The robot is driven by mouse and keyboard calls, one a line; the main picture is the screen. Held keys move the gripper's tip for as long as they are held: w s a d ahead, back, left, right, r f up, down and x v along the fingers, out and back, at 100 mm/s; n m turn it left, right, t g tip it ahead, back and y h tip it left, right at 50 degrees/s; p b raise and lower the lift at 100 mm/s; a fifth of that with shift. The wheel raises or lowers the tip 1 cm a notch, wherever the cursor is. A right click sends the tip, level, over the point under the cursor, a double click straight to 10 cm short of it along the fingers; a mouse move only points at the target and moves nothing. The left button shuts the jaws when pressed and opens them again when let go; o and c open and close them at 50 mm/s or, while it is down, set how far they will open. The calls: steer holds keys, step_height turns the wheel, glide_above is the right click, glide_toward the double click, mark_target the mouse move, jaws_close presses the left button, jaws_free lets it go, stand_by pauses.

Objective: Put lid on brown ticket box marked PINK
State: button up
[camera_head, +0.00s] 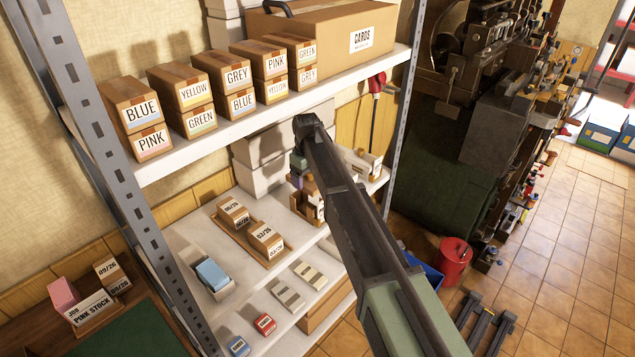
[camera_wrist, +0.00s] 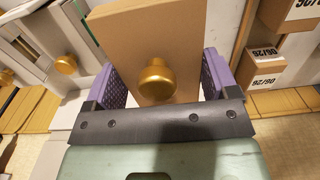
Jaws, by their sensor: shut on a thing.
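My gripper (camera_wrist: 155,65) has purple ridged pads and is shut on a brown flat piece (camera_wrist: 135,25) with a round brass knob (camera_wrist: 154,82), which looks like a lid. In the head view my gripper (camera_head: 300,175) is mostly hidden behind my arm, over the middle shelf. On the upper shelf, one brown box marked PINK (camera_head: 151,145) lies under a box marked BLUE (camera_head: 141,108). Another box marked PINK (camera_head: 273,64) sits on one marked YELLOW (camera_head: 274,90). A tray marked PINK STOCK (camera_head: 93,307) with a pink block stands at lower left.
Other labelled brown boxes and a large CARDS carton (camera_head: 325,38) fill the upper shelf. Steel uprights (camera_head: 398,125) bound the rack. The middle shelf holds dated boxes (camera_head: 265,240) and a tray with blue cards (camera_head: 213,274). A second brass knob (camera_wrist: 66,64) shows beside my gripper.

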steer(key=shift+w, duration=0.1)
steer(key=shift+s+a, duration=0.15)
steer(key=shift+s, duration=0.1)
step_height(320, 180, down, 4)
steer(key=b, duration=0.4)
steer(key=shift+f+b, duration=0.25)
steer(key=shift+b, duration=0.05)
steer(key=shift+f, duration=0.1)
steer(key=shift+w+f+b, duration=0.1)
steer(key=shift+f+b, duration=0.15)
steer(key=shift+b, duration=0.1)
steer(key=shift+f, duration=0.2)
stand_by(0.8)
steer(key=shift+f+b, duration=0.6)
steer(key=shift+b, duration=0.2)
steer(key=shift+f+b, duration=0.5)
